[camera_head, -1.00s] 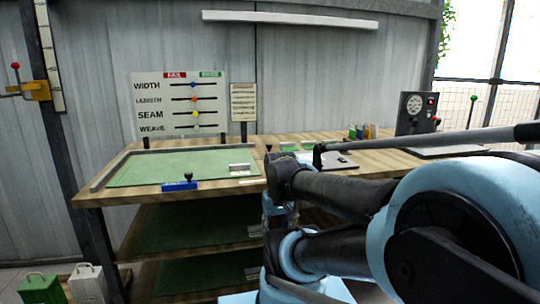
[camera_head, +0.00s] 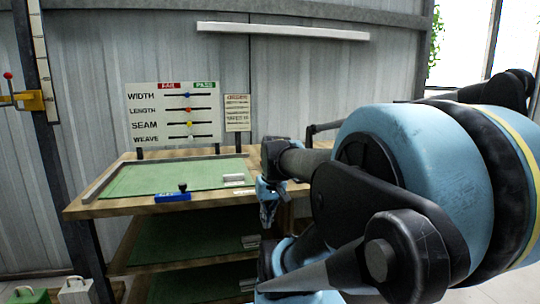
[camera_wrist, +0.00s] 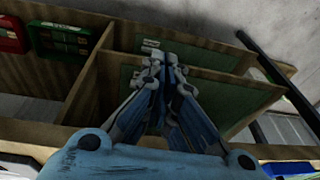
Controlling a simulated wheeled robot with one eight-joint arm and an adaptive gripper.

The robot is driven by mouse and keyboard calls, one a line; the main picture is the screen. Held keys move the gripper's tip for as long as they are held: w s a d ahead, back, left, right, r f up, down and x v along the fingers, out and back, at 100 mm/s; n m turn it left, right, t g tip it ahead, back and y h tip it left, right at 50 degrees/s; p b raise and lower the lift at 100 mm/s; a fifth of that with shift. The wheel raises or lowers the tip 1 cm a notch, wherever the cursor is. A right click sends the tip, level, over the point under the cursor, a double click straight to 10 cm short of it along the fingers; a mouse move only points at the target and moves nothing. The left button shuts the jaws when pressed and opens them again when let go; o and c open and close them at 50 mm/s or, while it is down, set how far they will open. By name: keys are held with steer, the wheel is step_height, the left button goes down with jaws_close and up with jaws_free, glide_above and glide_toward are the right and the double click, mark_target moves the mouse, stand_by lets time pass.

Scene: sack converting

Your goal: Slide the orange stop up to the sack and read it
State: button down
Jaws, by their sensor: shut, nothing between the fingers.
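The orange stop (camera_head: 33,100), a yellow-orange block with a red-knobbed lever, sits on a post beside a white vertical scale (camera_head: 40,55) at the far left. The scale's marks are too small to read. Two small handled sacks, one green (camera_head: 30,297) and one white (camera_head: 76,291), stand low at the bottom left, cut by the picture edge. No sack shows touching the stop. My gripper (camera_head: 268,222) hangs in front of the bench, well right of the stop. In the wrist view my gripper (camera_wrist: 165,62) is shut and empty, pointing towards the bench's shelves.
A wooden bench (camera_head: 85,208) with a green mat (camera_head: 150,180), a blue block (camera_head: 172,197) and shelves below fills the middle. A WIDTH/LENGTH/SEAM/WEAVE board (camera_head: 172,112) stands behind it. Red (camera_wrist: 12,35) and green (camera_wrist: 65,40) cases show in the wrist view.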

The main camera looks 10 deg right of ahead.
steer(key=w+d+r+t+y, duration=0.1)
steer(key=w+d+r, duration=0.35)
steer(key=w, duration=0.45)
steer(key=w+d+r+y, duration=0.1)
steer(key=w+d+r, duration=0.2)
steer(key=w+r, duration=0.45)
steer(key=w+d+r+t+y, duration=0.1)
steer(key=w+d+r, duration=0.25)
steer(key=w, duration=0.65)
steer(key=w+d+r+t+y, duration=0.1)
steer(key=w+d+r, duration=0.2)
steer(key=w+d, duration=0.7)
steer(key=shift+m, duration=0.4)
steer(key=x, duration=1)
steer(key=shift+s+a+r, duration=0.1)
steer(key=shift+a+r, duration=0.1)
steer(key=shift+a, duration=0.15)
steer(key=a, duration=0.3)
steer(key=shift+w+a, duration=0.2)
steer(key=shift+a, duration=0.25)
